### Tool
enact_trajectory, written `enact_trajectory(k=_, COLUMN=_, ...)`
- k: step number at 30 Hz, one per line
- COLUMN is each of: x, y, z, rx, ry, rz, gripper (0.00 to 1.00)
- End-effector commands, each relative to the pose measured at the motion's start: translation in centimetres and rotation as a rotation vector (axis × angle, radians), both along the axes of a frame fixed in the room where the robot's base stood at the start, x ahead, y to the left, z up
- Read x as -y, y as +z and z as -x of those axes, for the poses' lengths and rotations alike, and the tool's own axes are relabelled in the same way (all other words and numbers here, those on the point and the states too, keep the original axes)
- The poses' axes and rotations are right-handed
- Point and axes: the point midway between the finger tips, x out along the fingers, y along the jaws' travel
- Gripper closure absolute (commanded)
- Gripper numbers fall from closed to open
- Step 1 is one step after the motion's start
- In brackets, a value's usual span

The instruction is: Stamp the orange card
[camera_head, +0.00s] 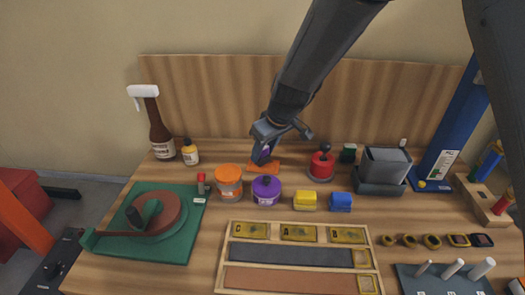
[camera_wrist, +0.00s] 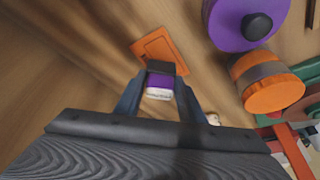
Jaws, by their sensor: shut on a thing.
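The orange card (camera_head: 265,167) lies flat on the wooden table, behind the orange and purple jars. In the wrist view the card (camera_wrist: 158,45) shows just beyond my fingertips, with an outlined square on it. My gripper (camera_head: 264,147) is shut on a purple stamp (camera_head: 261,155) with dark and white parts, which also shows between the fingers in the wrist view (camera_wrist: 159,82). The stamp is tilted in the head view. Its dark end overlaps the card's edge in the wrist view; I cannot tell whether it touches the card.
An orange jar (camera_head: 229,182) and a purple jar (camera_head: 267,190) stand just in front of the card. A red round item with a black knob (camera_head: 321,166) stands to the right. A yellow block (camera_head: 305,201) and a blue block (camera_head: 341,202) lie in front. A spray bottle (camera_head: 160,130) stands at the left.

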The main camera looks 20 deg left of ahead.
Motion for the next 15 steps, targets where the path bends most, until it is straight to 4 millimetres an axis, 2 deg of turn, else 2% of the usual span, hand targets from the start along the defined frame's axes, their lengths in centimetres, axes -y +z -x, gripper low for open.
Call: enact_trajectory(k=15, x=-0.02, y=-0.51, z=0.0, rx=0.0, ry=0.0, rz=0.0, gripper=0.79)
